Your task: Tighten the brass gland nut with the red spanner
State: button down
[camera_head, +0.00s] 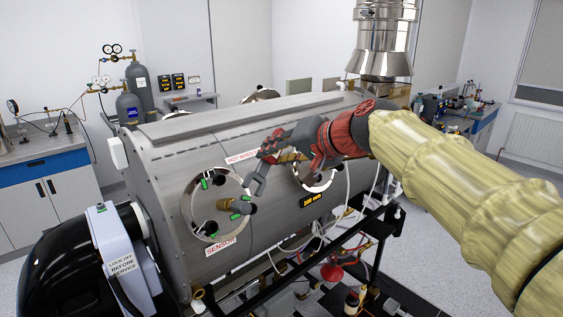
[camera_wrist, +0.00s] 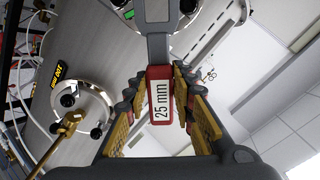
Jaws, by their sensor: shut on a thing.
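My gripper (camera_wrist: 158,98) is shut on the red spanner (camera_wrist: 159,72), whose red handle bears a "25 mm" label. Its grey shaft runs up and out of the top of the wrist view. In the head view my gripper (camera_head: 284,143) is in front of the chamber, and the spanner's grey open jaw (camera_head: 259,180) hangs near the right edge of the left port. A brass fitting with a stem (camera_wrist: 72,118) shows in the other port in the wrist view.
The steel chamber (camera_head: 160,165) fills the middle, with the left port ring (camera_head: 187,212), a SENSOR label (camera_head: 220,246) and an orange display (camera_head: 313,201). Hoses and a black frame lie below. A black motor housing (camera_head: 75,270) stands at front left.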

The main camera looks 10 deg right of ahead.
jog(key=shift+s+a+r+n+b, duration=0.2)
jog(key=shift+a+r+n+b, duration=0.35)
jog(key=shift+a+r+n, duration=1)
jog(key=shift+d+f, duration=0.1)
jog(key=shift+f, duration=0.15)
